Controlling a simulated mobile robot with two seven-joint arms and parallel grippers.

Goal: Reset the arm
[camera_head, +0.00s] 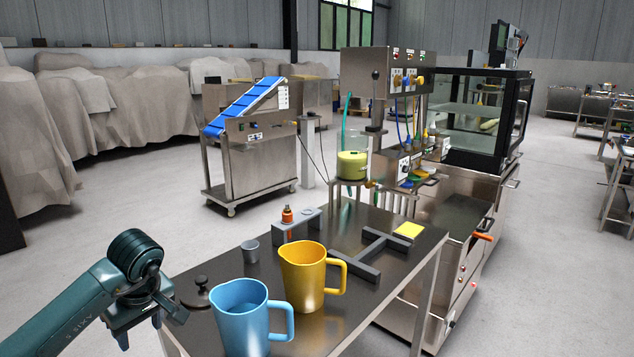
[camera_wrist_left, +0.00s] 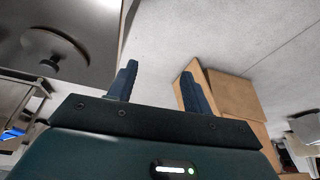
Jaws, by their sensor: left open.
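My left gripper (camera_head: 143,322) is at the lower left in the head view, beside the left edge of the metal table (camera_head: 350,225). In the left wrist view its two dark fingers (camera_wrist_left: 158,88) are apart with nothing between them. A blue jug (camera_head: 238,318) and a yellow jug (camera_head: 301,275) stand upright on the table, to the right of the gripper and apart from it. A dark lid with a knob (camera_head: 198,293) lies near the table's left edge. It also shows in the left wrist view (camera_wrist_left: 55,52). My right gripper does not show.
A small grey cup (camera_head: 250,251), a grey stand (camera_head: 297,226) and a dark H-shaped frame (camera_head: 372,256) are on the table. A dough machine and a glass-sided cabinet (camera_head: 480,112) stand behind. Brown boxes (camera_wrist_left: 232,95) show beyond the fingers. Floor left of the table is clear.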

